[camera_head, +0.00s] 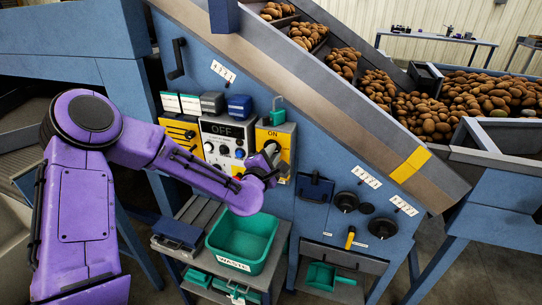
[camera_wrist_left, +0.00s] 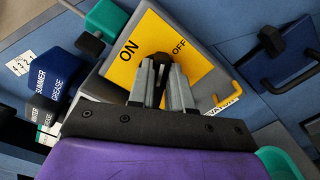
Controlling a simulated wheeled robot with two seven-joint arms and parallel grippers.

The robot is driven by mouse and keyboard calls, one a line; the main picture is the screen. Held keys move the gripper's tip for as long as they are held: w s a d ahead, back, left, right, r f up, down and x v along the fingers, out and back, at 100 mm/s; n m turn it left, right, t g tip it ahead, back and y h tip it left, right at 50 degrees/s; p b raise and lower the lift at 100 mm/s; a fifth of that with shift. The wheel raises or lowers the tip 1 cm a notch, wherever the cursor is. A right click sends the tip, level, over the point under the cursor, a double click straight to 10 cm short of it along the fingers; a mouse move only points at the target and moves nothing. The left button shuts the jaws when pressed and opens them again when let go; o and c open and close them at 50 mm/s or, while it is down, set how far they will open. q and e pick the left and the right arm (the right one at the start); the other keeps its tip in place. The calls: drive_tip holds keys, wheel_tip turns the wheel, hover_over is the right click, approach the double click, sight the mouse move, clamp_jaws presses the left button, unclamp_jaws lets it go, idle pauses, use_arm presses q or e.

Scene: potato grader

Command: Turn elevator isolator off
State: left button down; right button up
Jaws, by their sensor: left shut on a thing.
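The elevator isolator (camera_head: 265,135) is a grey box with a yellow face marked ON, on the blue machine panel. In the left wrist view its yellow plate (camera_wrist_left: 132,43) shows ON at left and OFF at right, with a partly hidden label ending in "VATOR" below. My left gripper (camera_wrist_left: 162,76) is at the plate, its two fingers shut on the dark rotary handle (camera_wrist_left: 160,57) between them. The fingers hide much of the handle, so I cannot tell exactly which mark it points to. The left gripper (camera_head: 270,158) also covers it in the head view. My right gripper is not in view.
A teal padlock (camera_head: 277,114) is at the isolator's top. A control box (camera_head: 226,128) reading OFF stands to its left. A green WASTE tub (camera_head: 241,259) sits on a cart below. A dark blue latch-like part (camera_head: 315,188) is at right. Potatoes (camera_head: 425,115) lie on the conveyor.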

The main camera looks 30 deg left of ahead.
use_arm(q)
drive_tip(key=m, duration=0.2)
drive_tip(key=f+m+b, duration=0.1)
drive_tip(key=m, duration=0.2)
drive_tip(key=shift+d+m, duration=0.1)
drive_tip(key=shift+m, duration=0.2)
idle(0.5)
drive_tip(key=c, duration=1)
unclamp_jaws()
drive_tip(key=shift+c, duration=0.2)
drive_tip(key=b+v, duration=0.1)
drive_tip(key=v, duration=0.9)
drive_tip(key=shift+s+b, duration=0.2)
drive_tip(key=shift+b, duration=0.2)
drive_tip(key=shift+d, duration=0.15)
